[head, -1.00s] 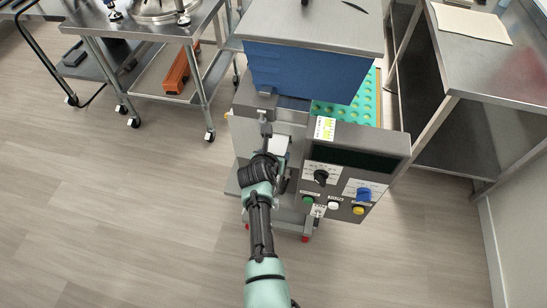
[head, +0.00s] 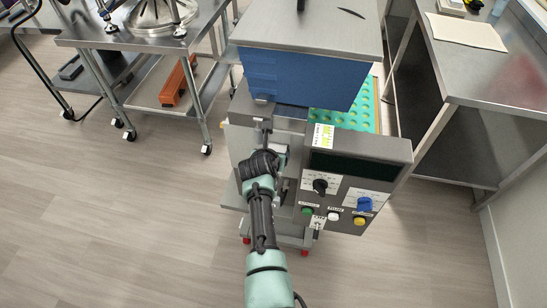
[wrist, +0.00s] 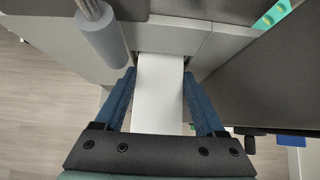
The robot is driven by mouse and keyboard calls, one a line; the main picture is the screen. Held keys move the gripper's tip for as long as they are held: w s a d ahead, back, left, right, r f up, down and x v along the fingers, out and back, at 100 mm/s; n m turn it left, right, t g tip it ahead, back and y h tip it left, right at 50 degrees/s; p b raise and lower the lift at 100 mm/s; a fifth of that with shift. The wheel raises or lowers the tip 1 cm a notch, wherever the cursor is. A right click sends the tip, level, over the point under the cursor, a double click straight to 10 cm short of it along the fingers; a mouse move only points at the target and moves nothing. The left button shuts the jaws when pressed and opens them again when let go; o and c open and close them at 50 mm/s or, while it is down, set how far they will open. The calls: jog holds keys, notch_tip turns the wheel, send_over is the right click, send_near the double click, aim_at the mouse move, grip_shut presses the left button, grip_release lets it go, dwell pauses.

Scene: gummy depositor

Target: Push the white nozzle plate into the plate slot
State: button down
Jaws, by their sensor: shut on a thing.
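The white nozzle plate (wrist: 160,100) lies lengthwise between the two blue fingers of my gripper (wrist: 160,76) in the wrist view. My gripper is shut on it. The plate's far end meets the grey front of the depositor at the plate slot (wrist: 191,62); how deep it sits inside cannot be seen. In the head view my gripper (head: 268,148) is at the left side of the depositor's front, and only a small pale bit of the plate (head: 281,150) shows beside it. My wrist hides most of the slot there.
The depositor's control panel (head: 345,190), with knobs and buttons, stands close to the right of my arm. A blue hopper (head: 305,75) is above and behind. A grey cylinder (wrist: 100,40) hangs left of the plate. Open floor lies to the left.

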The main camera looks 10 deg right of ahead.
jog(key=shift+w+d+b, duration=0.15)
jog(key=shift+w+b, duration=0.2)
jog(key=shift+w, duration=0.1)
jog(key=shift+r, duration=0.1)
jog(key=shift+s+p, duration=0.2)
jog(key=shift+p, duration=0.2)
jog(key=shift+w, duration=0.1)
dwell(0.6)
jog(key=shift+w, duration=0.1)
dwell(0.3)
